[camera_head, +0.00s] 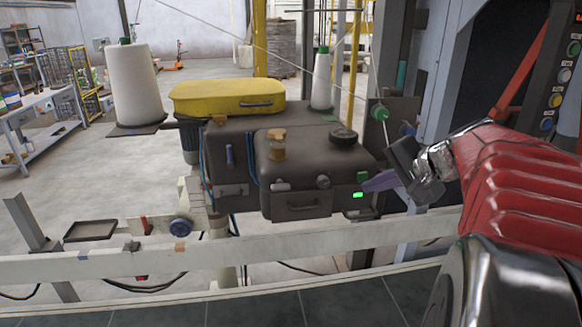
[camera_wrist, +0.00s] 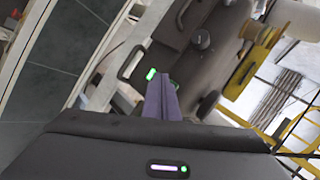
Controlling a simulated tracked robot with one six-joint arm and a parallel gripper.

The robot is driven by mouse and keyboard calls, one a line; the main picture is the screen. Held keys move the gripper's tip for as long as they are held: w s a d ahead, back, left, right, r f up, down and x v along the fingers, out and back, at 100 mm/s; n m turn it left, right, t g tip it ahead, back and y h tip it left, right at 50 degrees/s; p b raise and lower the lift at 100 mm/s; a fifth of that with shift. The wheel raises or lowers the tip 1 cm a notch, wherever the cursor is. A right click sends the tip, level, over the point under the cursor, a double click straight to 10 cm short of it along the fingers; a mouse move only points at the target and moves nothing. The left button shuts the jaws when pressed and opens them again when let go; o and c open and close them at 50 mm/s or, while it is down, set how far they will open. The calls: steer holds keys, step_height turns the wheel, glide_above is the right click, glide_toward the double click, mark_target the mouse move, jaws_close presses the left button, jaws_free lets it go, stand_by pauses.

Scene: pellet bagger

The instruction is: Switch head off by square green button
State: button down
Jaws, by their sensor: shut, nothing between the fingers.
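The dark sewing head (camera_head: 300,165) has a small square green button (camera_head: 362,178) at the right end of its front. Just below it glows a bright green rectangular light (camera_head: 358,195), which also shows lit in the wrist view (camera_wrist: 151,74). My gripper (camera_head: 366,186) has purple fingers, closed together with nothing between them. In the head view their tips point left at the head's right corner, close beside the green button and the light. In the wrist view my gripper (camera_wrist: 158,78) partly covers the area beside the light. I cannot tell whether the tips touch the button.
A yellow cover (camera_head: 228,96) tops the head, with white thread cones (camera_head: 137,85) at its sides. A pale rail (camera_head: 180,257) runs in front. A panel of coloured buttons (camera_head: 557,87) stands at the far right. A workbench is at the left.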

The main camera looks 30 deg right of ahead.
steer(key=shift+w, duration=0.1)
stand_by(0.4)
steer(key=shift+w+d, duration=0.15)
steer(key=shift+w, duration=0.15)
steer(key=shift+w+d, duration=0.1)
steer(key=shift+w, duration=0.4)
stand_by(1.0)
steer(key=shift+s, duration=0.15)
steer(key=shift+s+a, duration=0.25)
steer(key=shift+s, duration=0.55)
steer(key=shift+s, duration=0.15)
steer(key=s, duration=0.1)
steer(key=s+a, duration=0.1)
steer(key=s, duration=0.3)
steer(key=shift+s+a, duration=0.25)
steer(key=shift+a, duration=0.1)
steer(key=shift+a, duration=0.1)
stand_by(0.3)
